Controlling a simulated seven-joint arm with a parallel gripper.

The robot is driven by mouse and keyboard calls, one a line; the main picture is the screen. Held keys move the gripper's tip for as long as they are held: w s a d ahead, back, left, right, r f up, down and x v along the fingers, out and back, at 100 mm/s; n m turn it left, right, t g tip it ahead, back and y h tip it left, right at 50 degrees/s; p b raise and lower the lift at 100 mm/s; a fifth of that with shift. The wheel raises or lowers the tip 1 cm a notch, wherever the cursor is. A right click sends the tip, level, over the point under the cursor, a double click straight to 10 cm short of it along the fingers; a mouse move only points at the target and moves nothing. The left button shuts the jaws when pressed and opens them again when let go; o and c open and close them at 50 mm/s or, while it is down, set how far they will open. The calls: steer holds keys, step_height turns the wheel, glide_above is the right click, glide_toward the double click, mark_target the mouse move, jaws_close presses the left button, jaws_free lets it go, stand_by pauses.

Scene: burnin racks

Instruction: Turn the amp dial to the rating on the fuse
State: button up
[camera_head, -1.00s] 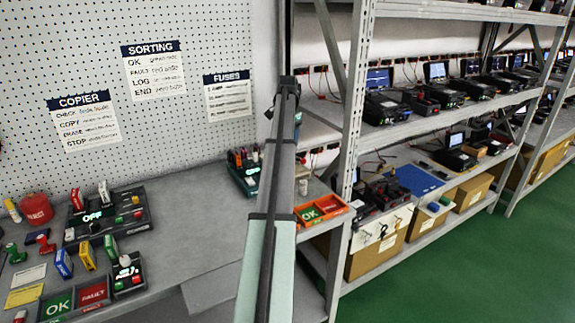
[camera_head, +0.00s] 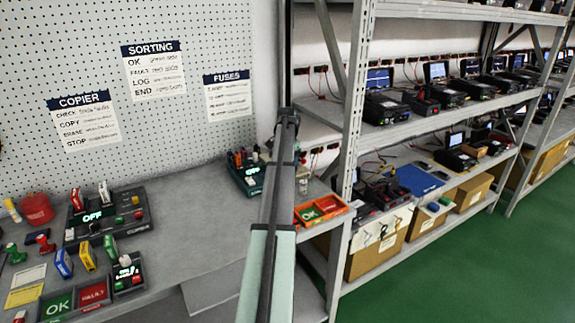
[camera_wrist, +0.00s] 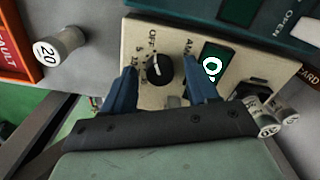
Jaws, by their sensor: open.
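In the wrist view the amp dial (camera_wrist: 158,69) is a black round knob on a cream panel (camera_wrist: 190,30), with OFF printed above it and further markings around it. Its white mark seems to point toward OFF. My gripper (camera_wrist: 161,68) is open, with one blue finger on each side of the knob; contact cannot be told. A pale fuse (camera_wrist: 61,47) marked 20 is left of the panel. More fuses (camera_wrist: 268,125) lie at the lower right, their labels hard to read. In the head view my arm hides the dial and gripper.
A green display (camera_wrist: 212,66) is right of the dial. An orange tray (camera_wrist: 22,50) is at the left and a teal unit (camera_wrist: 250,18) at the top. In the head view, control boxes (camera_head: 146,220) stand on the left bench and shelving (camera_head: 375,143) on the right.

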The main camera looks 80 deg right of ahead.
steer(key=c, duration=1)
steer(key=shift+c, duration=0.2)
steer(key=shift+n, duration=0.3)
steer(key=n, duration=0.5)
steer(key=shift+n, duration=0.3)
steer(key=n, duration=1.1)
steer(key=shift+n, duration=0.4)
steer(key=n, duration=0.5)
steer(key=shift+n, duration=0.3)
